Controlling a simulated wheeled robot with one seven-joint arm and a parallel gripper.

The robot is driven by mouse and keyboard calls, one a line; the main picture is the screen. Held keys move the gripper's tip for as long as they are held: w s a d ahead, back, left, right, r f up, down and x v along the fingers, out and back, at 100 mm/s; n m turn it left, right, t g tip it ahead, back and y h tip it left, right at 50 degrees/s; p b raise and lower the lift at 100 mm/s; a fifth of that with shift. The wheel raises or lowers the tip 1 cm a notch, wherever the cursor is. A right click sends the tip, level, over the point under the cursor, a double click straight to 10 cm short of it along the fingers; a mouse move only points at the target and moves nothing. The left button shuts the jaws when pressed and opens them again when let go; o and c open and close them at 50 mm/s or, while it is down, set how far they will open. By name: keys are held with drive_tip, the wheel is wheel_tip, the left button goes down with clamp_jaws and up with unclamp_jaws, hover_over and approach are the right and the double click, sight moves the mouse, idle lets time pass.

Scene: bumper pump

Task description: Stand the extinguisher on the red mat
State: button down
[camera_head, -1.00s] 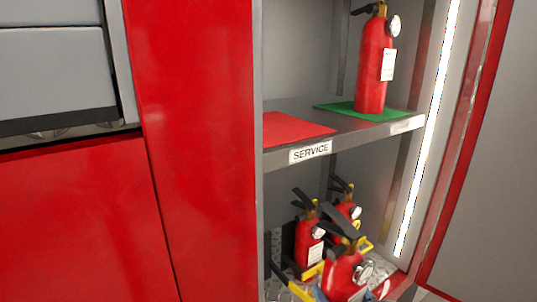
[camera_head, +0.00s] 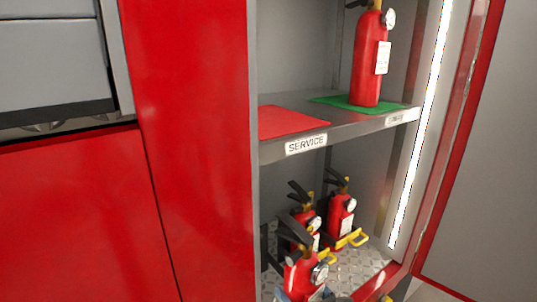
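A red extinguisher (camera_head: 302,277) with black handle and round gauge is at the front of the lower compartment, its base cut off by the picture's bottom edge. Blue-grey parts of my gripper (camera_head: 301,296) show on both sides of its body, seemingly closed around it; the fingertips are mostly hidden. The red mat (camera_head: 288,122) lies flat and empty on the left of the upper shelf, above the SERVICE label (camera_head: 306,144). My gripper and this extinguisher are below that shelf.
Another extinguisher (camera_head: 366,70) stands on a green mat (camera_head: 350,104) right of the red mat. Two more extinguishers, left (camera_head: 304,219) and right (camera_head: 340,216), stand behind in the lower compartment with yellow brackets (camera_head: 352,240). The shelf (camera_head: 345,131) overhangs them. An open door (camera_head: 478,150) stands right.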

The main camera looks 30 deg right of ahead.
drive_tip(key=w+a+f+n+y, duration=0.1)
drive_tip(key=w+a+f+y, duration=0.1)
drive_tip(key=w+a+f, duration=0.1)
drive_tip(key=shift+w+a, duration=0.3)
drive_tip(key=shift+w, duration=0.15)
drive_tip(key=shift+d, duration=0.1)
idle(0.5)
